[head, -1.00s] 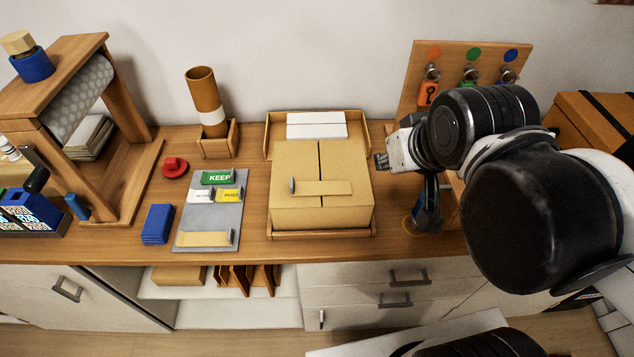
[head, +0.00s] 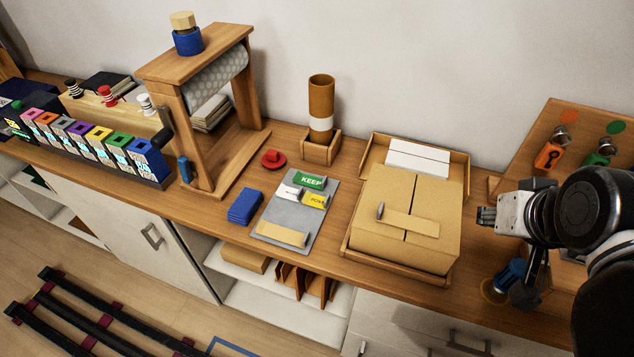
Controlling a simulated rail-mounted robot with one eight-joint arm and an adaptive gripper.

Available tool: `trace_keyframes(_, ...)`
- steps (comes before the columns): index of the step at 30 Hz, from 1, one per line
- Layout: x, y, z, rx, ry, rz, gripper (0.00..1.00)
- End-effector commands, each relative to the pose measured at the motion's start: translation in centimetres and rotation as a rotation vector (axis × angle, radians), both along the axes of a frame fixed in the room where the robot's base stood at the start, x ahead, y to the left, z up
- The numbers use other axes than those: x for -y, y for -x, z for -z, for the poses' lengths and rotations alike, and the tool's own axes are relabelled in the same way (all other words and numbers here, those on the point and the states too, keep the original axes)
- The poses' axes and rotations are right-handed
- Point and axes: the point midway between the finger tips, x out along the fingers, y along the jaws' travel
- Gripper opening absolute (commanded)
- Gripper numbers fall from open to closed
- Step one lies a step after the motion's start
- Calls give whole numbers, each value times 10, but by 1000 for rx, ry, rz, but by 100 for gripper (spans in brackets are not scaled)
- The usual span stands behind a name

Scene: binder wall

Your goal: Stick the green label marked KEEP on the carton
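The green KEEP label (head: 310,181) lies at the top of a grey sheet (head: 283,225) on the counter. The cardboard carton (head: 378,213) sits closed in a shallow wooden tray to the right of the sheet. A tan strip with a raised end (head: 410,221) lies across its top seam. I see no green label on the carton.
A white label and a yellow label (head: 315,200) lie just below KEEP, with a tan strip (head: 282,233) lower on the sheet. Blue pads (head: 245,207), a red knob (head: 272,159) and a tube in a holder (head: 321,108) stand nearby. A wooden roll stand (head: 178,125) rises left.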

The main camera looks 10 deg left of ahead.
Motion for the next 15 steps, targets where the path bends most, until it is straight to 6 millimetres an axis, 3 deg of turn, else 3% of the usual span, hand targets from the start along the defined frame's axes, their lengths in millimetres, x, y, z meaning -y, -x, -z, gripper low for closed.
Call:
trace_keyframes(14,0,0,0,0,0,0,0)
trace_keyframes(15,0,0,0,0,0,0,5)
